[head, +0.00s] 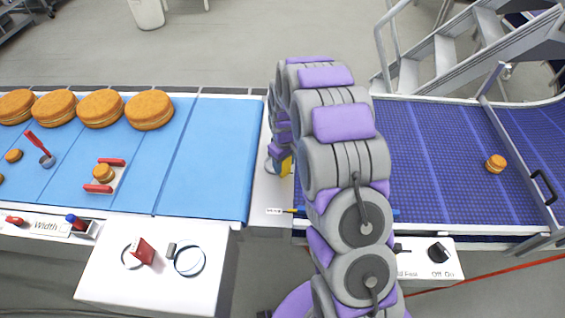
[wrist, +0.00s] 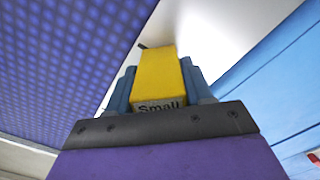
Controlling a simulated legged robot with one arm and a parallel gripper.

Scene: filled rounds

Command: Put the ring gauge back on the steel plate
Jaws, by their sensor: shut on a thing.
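My gripper (wrist: 160,85) is shut on a yellow block (wrist: 160,72) marked "Small", which looks like the ring gauge's handle. The yellow also shows in the head view (head: 286,167), partly behind my arm. A small dark tip shows beyond the block; no full ring is visible on it. A pale plate (head: 268,196), seemingly the steel plate, fills the gap between the two belts. It shows pale in the wrist view (wrist: 205,30), beyond the held block. I cannot tell whether the block touches it.
A light blue belt (head: 205,150) with several rounds lies left; a dark blue belt (head: 420,150) with one round (head: 495,164) lies right. A white shelf (head: 150,285) at front left holds a red-tagged ring (head: 143,251) and a dark-tagged ring (head: 189,262). A pen (head: 296,210) lies near the plate.

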